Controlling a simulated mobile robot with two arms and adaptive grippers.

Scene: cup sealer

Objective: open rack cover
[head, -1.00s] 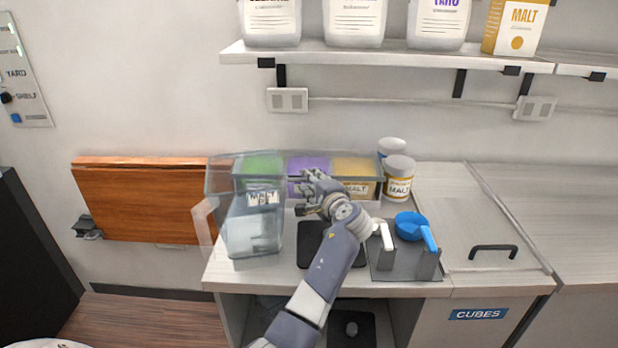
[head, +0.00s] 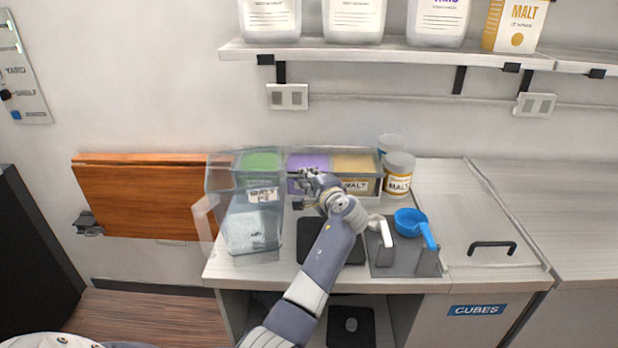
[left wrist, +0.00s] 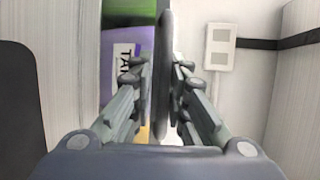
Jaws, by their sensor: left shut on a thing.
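The rack (head: 270,183) at the back of the counter holds green, purple and yellow bins under a clear cover (head: 222,165). The cover is see-through, so how far it is tilted is hard to tell. My left gripper (head: 308,181) is at the front of the rack, before the purple bin. In the left wrist view the gripper (left wrist: 165,90) is shut on a thin upright dark piece (left wrist: 165,60), which seems to be part of the cover. The purple bin (left wrist: 135,38) with its label shows behind the left finger. My right gripper is not in view.
A clear pitcher (head: 254,228) stands left of my arm. Malt jars (head: 398,182) stand right of the rack. A blue scoop (head: 411,222) and a white scoop sit in a holder (head: 398,263). A shelf (head: 400,58) with containers hangs above.

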